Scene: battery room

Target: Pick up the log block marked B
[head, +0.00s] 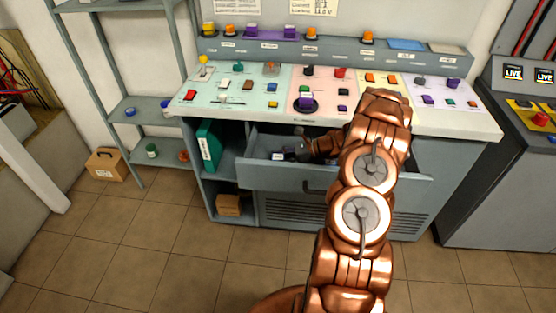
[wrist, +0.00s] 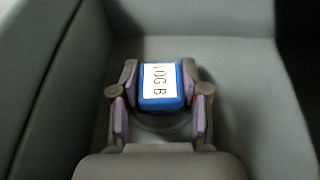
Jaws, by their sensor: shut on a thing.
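The log block marked B (wrist: 161,86) is a small blue block with a white label reading "LOG B", seen in the wrist view. My gripper (wrist: 161,112) has its two purple-padded fingers on either side of the block, shut on it. The block is inside the open grey drawer (head: 262,176) of the console, where my arm reaches in the head view. I cannot tell whether the block touches the drawer floor.
The drawer's grey walls (wrist: 50,75) stand close around my gripper. The console top (head: 440,118) with several coloured pieces overhangs the drawer. A shelf rack (head: 140,108) stands at the left, and a grey cabinet (head: 495,190) at the right. The tiled floor in front is clear.

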